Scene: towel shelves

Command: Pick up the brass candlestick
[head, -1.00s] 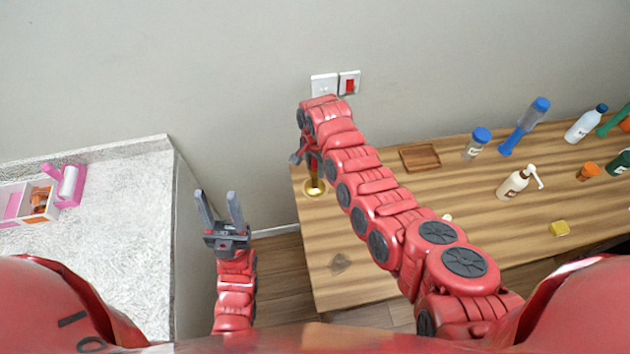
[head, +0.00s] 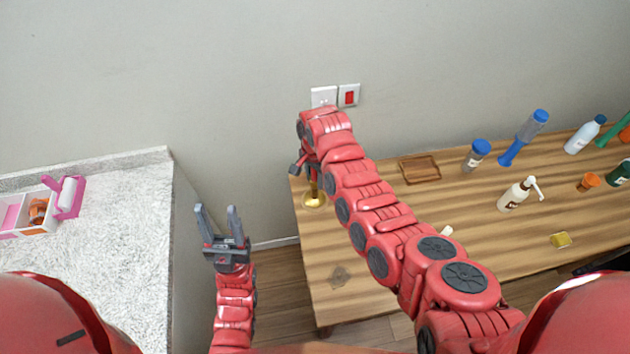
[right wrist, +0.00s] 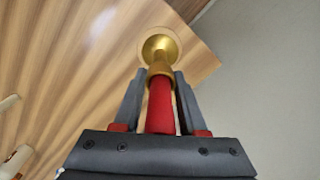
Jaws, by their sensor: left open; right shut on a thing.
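The brass candlestick (head: 315,199) is at the left end of the wooden table in the head view, its upper part hidden by my right arm. In the right wrist view the candlestick (right wrist: 160,50) shows its round brass base, with a red candle (right wrist: 160,104) between the fingers. My right gripper (right wrist: 160,74) is shut on the candlestick near its brass neck. I cannot tell whether the base touches the table. My left gripper (head: 221,210) is open and empty, in the gap between the white counter and the table.
A speckled counter (head: 120,230) at left carries a pink-and-white box (head: 32,214). A wall stands close behind.

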